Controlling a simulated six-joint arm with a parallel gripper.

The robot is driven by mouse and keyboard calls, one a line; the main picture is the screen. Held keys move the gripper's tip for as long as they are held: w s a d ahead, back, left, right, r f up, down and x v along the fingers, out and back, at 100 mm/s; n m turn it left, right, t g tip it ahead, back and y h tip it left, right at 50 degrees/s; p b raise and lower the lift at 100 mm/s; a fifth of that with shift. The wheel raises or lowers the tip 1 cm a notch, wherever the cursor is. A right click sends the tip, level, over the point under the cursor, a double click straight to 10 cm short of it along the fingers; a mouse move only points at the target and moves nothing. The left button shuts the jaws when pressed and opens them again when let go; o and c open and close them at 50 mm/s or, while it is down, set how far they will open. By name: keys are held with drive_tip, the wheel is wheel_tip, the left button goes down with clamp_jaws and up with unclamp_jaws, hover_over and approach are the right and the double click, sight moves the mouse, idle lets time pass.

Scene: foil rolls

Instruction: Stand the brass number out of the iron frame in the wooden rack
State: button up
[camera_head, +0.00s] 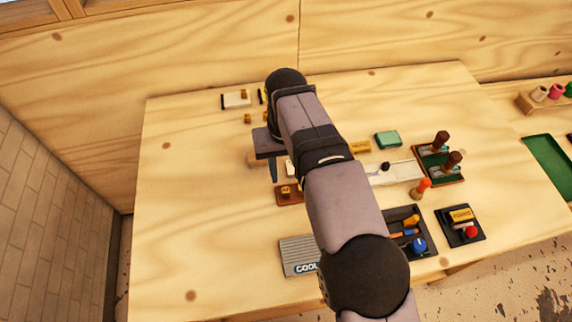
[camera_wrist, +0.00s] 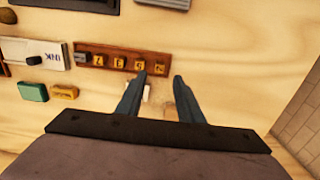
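The wooden rack (camera_wrist: 120,60) is a long brown strip with several brass number pieces in a row in the wrist view. Its left end also shows in the head view (camera_head: 287,197), beside my arm. My gripper (camera_wrist: 156,78) is open, its two blue-grey fingers apart and nothing visibly held. The fingertips appear just beside the rack's end in the wrist view. A small pale piece (camera_wrist: 147,93) shows between the fingers, partly hidden. A dark-edged item (camera_head: 262,97) at the back is mostly hidden by my arm; I cannot tell whether it is the iron frame.
A white board with a brass piece (camera_head: 236,99) lies at the back, with a small brass block (camera_head: 247,118) in front. A green block (camera_head: 387,139), an orange-topped peg (camera_head: 421,188), a tool tray (camera_head: 408,248) and a grey ridged plate (camera_head: 300,256) surround my arm. The left table is clear.

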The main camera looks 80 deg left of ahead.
drive_tip(key=shift+r, duration=1.75)
drive_tip(key=w+d+r+m, duration=0.15)
drive_tip(key=w+d, duration=0.25)
drive_tip(key=w, duration=0.7)
drive_tip(key=w+d+f+m, duration=0.1)
drive_tip(key=w+d+m, duration=0.3)
drive_tip(key=w, duration=0.8)
drive_tip(key=w+d+m, duration=0.2)
drive_tip(key=w+d, duration=0.4)
drive_tip(key=d, duration=0.2)
drive_tip(key=w+d+m, duration=0.2)
drive_tip(key=w+d, duration=0.3)
drive_tip(key=d, duration=0.4)
drive_tip(key=w+d+f+m, duration=0.15)
drive_tip(key=d+m, duration=0.25)
drive_tip(key=d, duration=1.3)
drive_tip(key=s+d+f+m, duration=0.2)
drive_tip(key=s+d, duration=0.2)
drive_tip(key=d, duration=0.3)
drive_tip(key=s+d+f+m, duration=0.2)
drive_tip(key=s+d, duration=0.3)
drive_tip(key=d, duration=0.3)
drive_tip(key=shift+s+f, duration=0.25)
drive_tip(key=shift+f, duration=0.1)
